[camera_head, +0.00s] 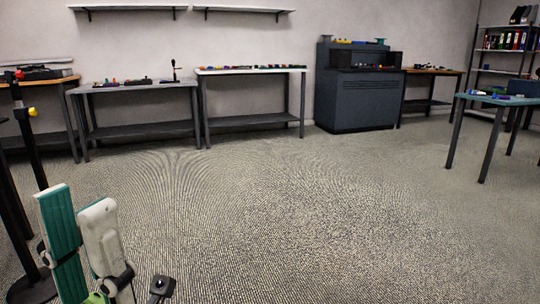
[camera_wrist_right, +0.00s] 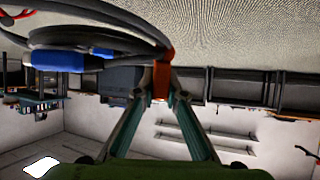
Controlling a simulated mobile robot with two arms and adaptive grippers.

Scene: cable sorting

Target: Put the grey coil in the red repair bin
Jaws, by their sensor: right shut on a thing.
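My right gripper (camera_wrist_right: 161,90) is shut on the orange band of the grey coil (camera_wrist_right: 110,18), in the right wrist view. The coil's grey loops hang off to the upper left, with a blue plug (camera_wrist_right: 58,61) below them. That view is upside down. My left gripper (camera_head: 77,205) is at the lower left of the head view, its two fingertips apart and nothing seen between them. I cannot make out the red repair bin in either view.
A grey table (camera_head: 140,87), a white table (camera_head: 250,70) and a dark cabinet (camera_head: 356,100) stand along the back wall, with small items on top. A blue-topped table (camera_head: 497,100) and a shelf rack (camera_head: 505,50) are at the right. The carpet (camera_head: 290,210) between is clear.

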